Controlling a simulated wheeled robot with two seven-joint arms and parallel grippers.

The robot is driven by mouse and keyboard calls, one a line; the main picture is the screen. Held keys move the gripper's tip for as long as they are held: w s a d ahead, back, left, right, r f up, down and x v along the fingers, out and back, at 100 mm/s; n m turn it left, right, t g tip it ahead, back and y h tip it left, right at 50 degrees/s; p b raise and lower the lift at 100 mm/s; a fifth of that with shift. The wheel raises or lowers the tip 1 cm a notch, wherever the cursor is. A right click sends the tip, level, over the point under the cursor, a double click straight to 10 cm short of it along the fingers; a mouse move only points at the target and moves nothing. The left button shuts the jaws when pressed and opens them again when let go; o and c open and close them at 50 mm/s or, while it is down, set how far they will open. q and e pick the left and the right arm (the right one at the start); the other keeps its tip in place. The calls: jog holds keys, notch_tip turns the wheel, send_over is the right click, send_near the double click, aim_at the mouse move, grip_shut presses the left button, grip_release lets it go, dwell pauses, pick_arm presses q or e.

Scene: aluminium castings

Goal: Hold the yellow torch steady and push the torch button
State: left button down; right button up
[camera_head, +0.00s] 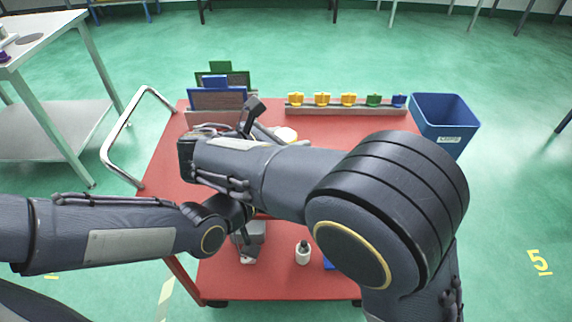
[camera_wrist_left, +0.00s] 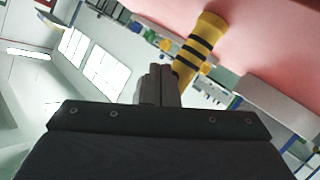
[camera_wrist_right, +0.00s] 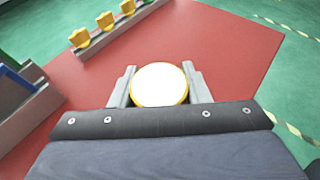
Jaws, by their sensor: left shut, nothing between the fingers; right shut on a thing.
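The yellow torch (camera_wrist_left: 202,40) has black bands and a flared end in the left wrist view. Its round white face with a yellow rim (camera_wrist_right: 160,84) shows in the right wrist view, between the fingers of my right gripper (camera_wrist_right: 160,88), shut on it. In the head view the pale face (camera_head: 286,134) shows above the red top, behind my right arm. My left gripper (camera_wrist_left: 157,80) is shut and empty, its tips overlapping the torch's edge in the picture; I cannot tell whether they touch. I cannot make out the button.
A red cart top (camera_head: 345,133) carries a rack (camera_head: 345,109) with yellow, green and blue pieces at the back. Upright panels (camera_head: 217,98) stand at the back left, a blue bin (camera_head: 445,122) at the right. A white bottle (camera_head: 302,255) stands low at the front. My arms cross in front.

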pick_arm(q)
jog(key=shift+w, duration=0.6)
pick_arm(e)
jog(key=shift+s+a, duration=0.15)
jog(key=shift+a, duration=0.05)
pick_arm(q)
jog(key=shift+w+a+f, duration=0.15)
jog(key=shift+w+a, duration=0.05)
jog(key=shift+w, duration=0.1)
dwell(0.8)
jog(key=shift+s, duration=0.8)
jog(key=shift+s+r, duration=0.2)
pick_arm(e)
jog(key=shift+d, duration=0.15)
pick_arm(q)
jog(key=shift+s+d, duration=0.1)
jog(key=shift+s, duration=0.15)
jog(key=s, duration=0.4)
jog(key=shift+s+d, duration=0.15)
jog(key=shift+s, duration=0.15)
